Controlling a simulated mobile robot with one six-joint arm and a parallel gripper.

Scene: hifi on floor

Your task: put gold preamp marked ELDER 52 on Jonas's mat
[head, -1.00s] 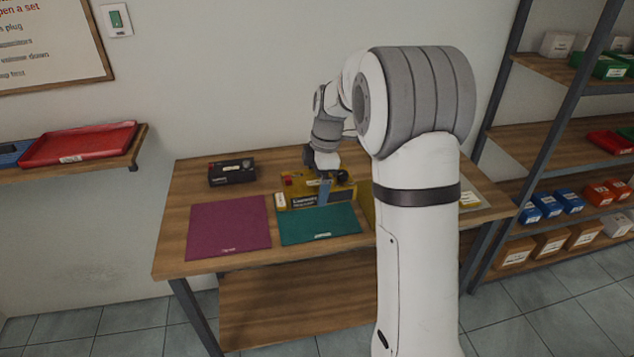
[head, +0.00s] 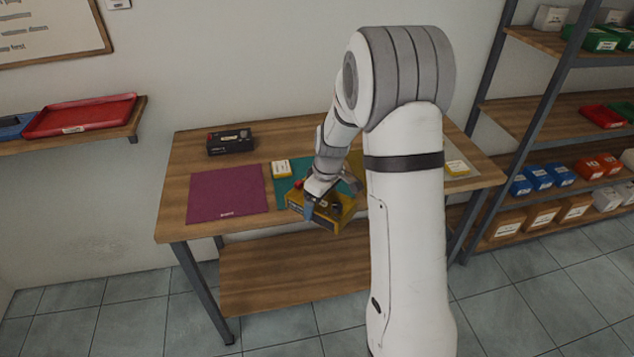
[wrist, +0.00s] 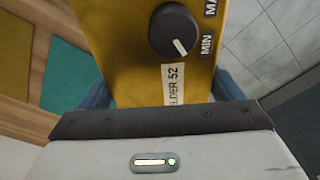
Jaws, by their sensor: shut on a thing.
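My gripper (head: 329,196) is shut on the gold preamp (head: 326,218), holding it over the front part of the teal mat, near the table's front edge. In the wrist view the preamp (wrist: 135,55) fills the space between my blue-grey fingers (wrist: 165,95). The teal mat (head: 284,187) is partly hidden by the preamp and arm. A purple mat (head: 228,193) lies left of it, bare. The name labels on the mats are too small to read.
A black box-shaped unit (head: 231,142) stands behind the purple mat. A small yellow-and-white box (head: 281,169) sits at the teal mat's back edge. A light mat with a yellow item (head: 457,168) is at the right. Shelving with boxes stands right; a red tray (head: 80,116) is on the left shelf.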

